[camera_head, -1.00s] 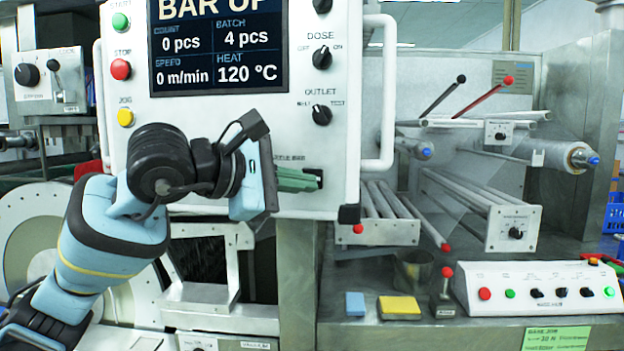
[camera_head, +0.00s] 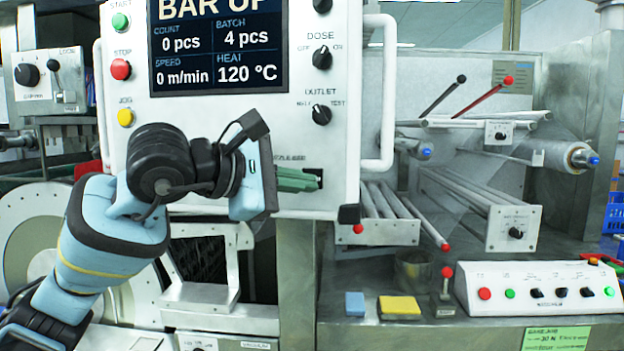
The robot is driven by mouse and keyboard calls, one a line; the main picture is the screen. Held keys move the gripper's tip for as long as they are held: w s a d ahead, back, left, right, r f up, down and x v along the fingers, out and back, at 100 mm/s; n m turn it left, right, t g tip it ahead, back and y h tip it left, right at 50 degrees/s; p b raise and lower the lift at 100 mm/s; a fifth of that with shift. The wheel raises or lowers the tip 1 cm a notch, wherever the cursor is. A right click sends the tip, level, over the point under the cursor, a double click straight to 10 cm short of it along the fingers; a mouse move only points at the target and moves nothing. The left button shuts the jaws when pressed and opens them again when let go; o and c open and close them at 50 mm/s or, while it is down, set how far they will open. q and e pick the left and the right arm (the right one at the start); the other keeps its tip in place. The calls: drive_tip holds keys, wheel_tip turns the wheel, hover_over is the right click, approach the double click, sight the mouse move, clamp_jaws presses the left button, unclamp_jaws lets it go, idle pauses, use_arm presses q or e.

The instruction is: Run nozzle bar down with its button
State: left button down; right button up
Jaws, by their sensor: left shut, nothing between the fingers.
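The control panel's screen (camera_head: 217,45) reads "BAR UP", 0 pcs, batch 4 pcs, 0 m/min and 120 °C. My left gripper (camera_head: 318,180) has green fingers that are shut and empty, pointing right at the lower part of the white panel (camera_head: 345,130). The fingertips lie over a dark spot under a small label. The nozzle bar's button cannot be made out there; the gripper may cover it. Whether the tips touch the panel I cannot tell. My right gripper is not in view.
The panel also bears a green start button (camera_head: 121,22), a red stop button (camera_head: 121,69), a yellow jog button (camera_head: 125,117) and black knobs (camera_head: 322,114). On the bench are a blue block (camera_head: 355,304), a yellow sponge (camera_head: 399,307) and a white button box (camera_head: 540,291).

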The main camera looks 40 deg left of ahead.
use_arm(q)
drive_tip(key=shift+w+a, duration=0.15)
drive_tip(key=shift+w, duration=0.1)
idle(0.4)
drive_tip(key=shift+w, duration=0.15)
drive_tip(key=shift+w+a, duration=0.25)
drive_tip(key=shift+w, duration=0.15)
idle(1.1)
drive_tip(key=shift+s, duration=0.1)
drive_tip(key=shift+s+d, duration=0.35)
drive_tip(key=shift+s, duration=0.3)
drive_tip(key=s, duration=0.1)
drive_tip(key=s+d, duration=0.1)
drive_tip(key=s, duration=0.1)
drive_tip(key=s+d, duration=0.1)
drive_tip(key=shift+s+d+p, duration=0.15)
drive_tip(key=shift+s+p, duration=0.1)
drive_tip(key=shift+p, duration=0.1)
drive_tip(key=shift+f, duration=0.1)
idle(0.8)
